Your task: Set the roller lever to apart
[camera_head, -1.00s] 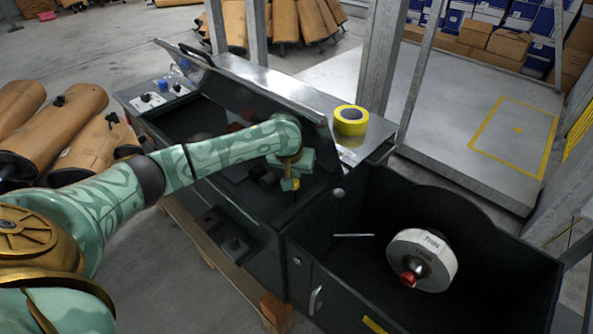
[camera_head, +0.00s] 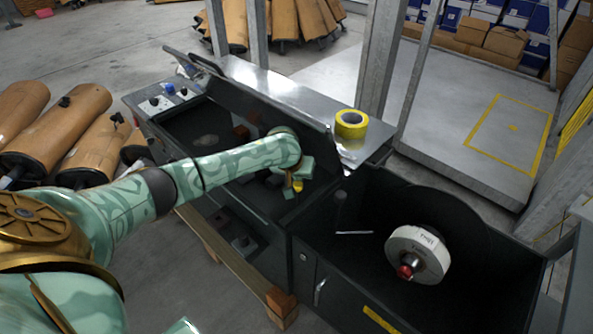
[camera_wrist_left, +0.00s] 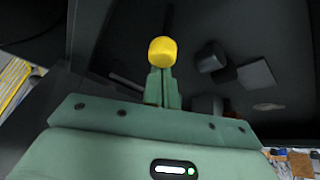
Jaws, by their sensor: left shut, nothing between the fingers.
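A yellow knob (camera_head: 298,186) sits inside the dark machine, below its raised lid. In the left wrist view the yellow knob (camera_wrist_left: 162,50) is large and near, with a dark rod behind it; it looks like the roller lever's handle. My left gripper (camera_head: 291,184) is shut with nothing between its fingers. Its fingertips (camera_wrist_left: 163,74) are right at the knob, and the knob overlaps them in the wrist view. I cannot tell whether they touch. My forearm and gripper hide part of the machine's inside, including the lever's base.
The raised dark lid (camera_head: 262,98) stands close behind my left wrist. A yellow tape roll (camera_head: 351,124) lies on the metal top. An open dark bin (camera_head: 480,300) at right holds a white roll (camera_head: 418,253). Brown mufflers (camera_head: 62,135) lie at left.

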